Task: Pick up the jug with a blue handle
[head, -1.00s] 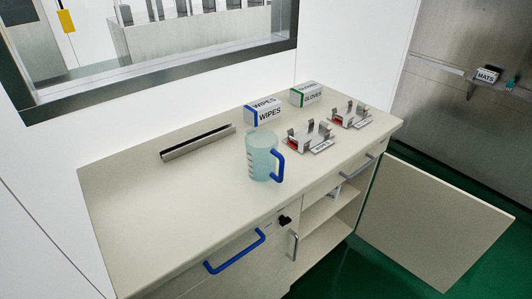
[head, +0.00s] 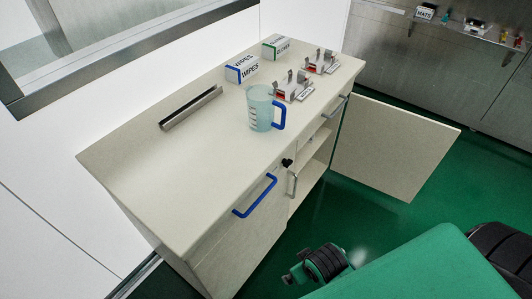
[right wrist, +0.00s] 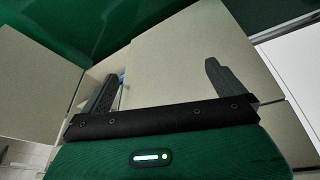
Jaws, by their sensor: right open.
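The jug (head: 260,110) is translucent pale blue with dark markings. It stands upright on the beige counter, and its blue handle (head: 279,113) faces right. My right gripper (right wrist: 161,72) shows in the right wrist view with its two dark fingers wide apart and nothing between them. Beige cabinet panels lie beyond the fingers. In the head view my green right arm comes in at the lower right, low in front of the cabinet and well apart from the jug. The jug cannot be made out in the right wrist view. My left gripper is not in view.
The counter (head: 150,165) carries a wipes box (head: 241,69), a gloves box (head: 276,47), metal holders (head: 293,88) and a metal channel (head: 191,108). An open cabinet door (head: 390,140) juts out at right. A blue cabinet handle (head: 256,196) is on the front. The counter's near left is clear.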

